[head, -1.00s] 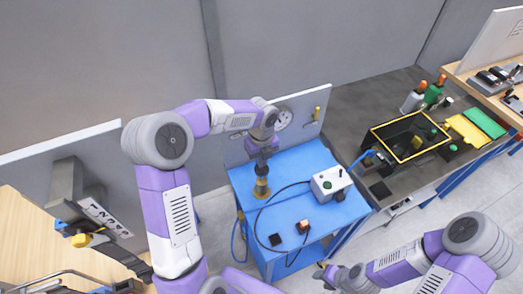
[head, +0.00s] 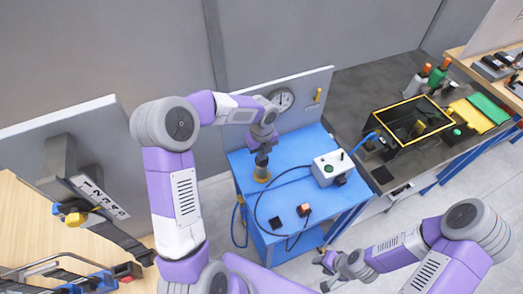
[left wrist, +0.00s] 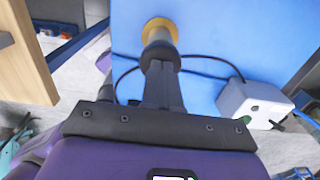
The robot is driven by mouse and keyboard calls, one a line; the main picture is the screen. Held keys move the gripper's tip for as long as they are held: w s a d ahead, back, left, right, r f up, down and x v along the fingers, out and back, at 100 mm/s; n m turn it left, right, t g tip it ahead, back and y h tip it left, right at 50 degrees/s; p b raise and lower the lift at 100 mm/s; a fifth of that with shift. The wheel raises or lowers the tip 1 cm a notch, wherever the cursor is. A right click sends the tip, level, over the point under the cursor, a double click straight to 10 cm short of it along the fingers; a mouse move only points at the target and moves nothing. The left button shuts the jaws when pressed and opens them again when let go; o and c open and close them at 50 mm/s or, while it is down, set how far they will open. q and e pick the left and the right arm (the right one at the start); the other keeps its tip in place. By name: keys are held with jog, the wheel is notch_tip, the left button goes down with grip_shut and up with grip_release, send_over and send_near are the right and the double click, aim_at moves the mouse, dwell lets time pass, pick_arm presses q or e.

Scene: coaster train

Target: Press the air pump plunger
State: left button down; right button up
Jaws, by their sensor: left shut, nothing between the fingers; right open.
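The air pump (head: 262,174) stands upright on the blue cart top (head: 300,200), near its left side. It has a grey body, a yellowish round base and a dark top. In the left wrist view the pump (left wrist: 160,33) shows its yellow base and a dark ring-like top. My left gripper (head: 262,152) is shut and empty, pointing down right over the pump. In the left wrist view its fingertips (left wrist: 158,68) overlap the dark top; the exact contact is hidden. My right gripper (head: 324,264) is open and empty, low in front of the cart.
A white box with a green button (head: 332,168) and a dark hose lie on the cart to the right of the pump. A gauge (head: 283,98) is on the panel behind. A dark bench with a yellow-rimmed bin (head: 378,114) stands at right.

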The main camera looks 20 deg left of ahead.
pick_arm(q)
jog(key=shift+s+f, duration=0.2)
jog(key=shift+f, duration=0.1)
jog(key=shift+r+p, duration=0.25)
jog(key=shift+p, duration=0.1)
notch_tip(320, 180, up, 5)
jog(key=p, duration=0.3)
jog(key=shift+w+r+p, duration=0.15)
jog(key=shift+p, duration=0.15)
notch_tip(320, 180, up, 9)
jog(key=shift+w, duration=0.1)
